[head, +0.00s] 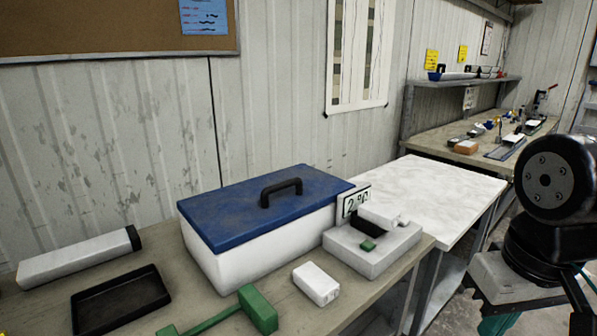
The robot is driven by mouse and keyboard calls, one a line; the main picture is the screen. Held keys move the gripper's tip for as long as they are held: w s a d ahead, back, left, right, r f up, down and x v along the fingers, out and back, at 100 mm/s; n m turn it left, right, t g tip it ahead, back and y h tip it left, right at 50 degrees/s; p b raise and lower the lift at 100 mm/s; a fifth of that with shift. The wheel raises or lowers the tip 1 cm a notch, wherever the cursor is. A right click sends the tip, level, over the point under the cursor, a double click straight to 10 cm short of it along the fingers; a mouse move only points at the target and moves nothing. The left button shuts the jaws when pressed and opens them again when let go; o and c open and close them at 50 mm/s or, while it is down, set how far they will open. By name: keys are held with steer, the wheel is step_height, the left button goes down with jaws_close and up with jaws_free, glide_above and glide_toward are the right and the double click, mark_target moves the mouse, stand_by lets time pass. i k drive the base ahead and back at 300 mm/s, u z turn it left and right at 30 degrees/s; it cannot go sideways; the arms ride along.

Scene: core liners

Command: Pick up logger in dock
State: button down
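A pale grey dock (372,259) sits near the right end of the near bench, just right of the white cooler. A small white block, which looks like the logger (379,214), is at the top of the dock, with a black part just below its left end. How it is seated cannot be told. A small green piece (368,244) is on the dock's front. My gripper is not in view; only part of my arm shows at the right edge.
A cooler with a blue lid (240,205) and black handle stands behind left of the dock. A loose white box (317,284), green tool (257,309), black tray (120,300) and grey tube (75,258) lie on the bench (285,315). A white-topped table (452,190) is clear.

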mark_target(386, 218)
steer(key=k, duration=0.65)
steer(key=z, duration=0.95)
steer(key=i, duration=1.75)
steer(key=u, duration=1)
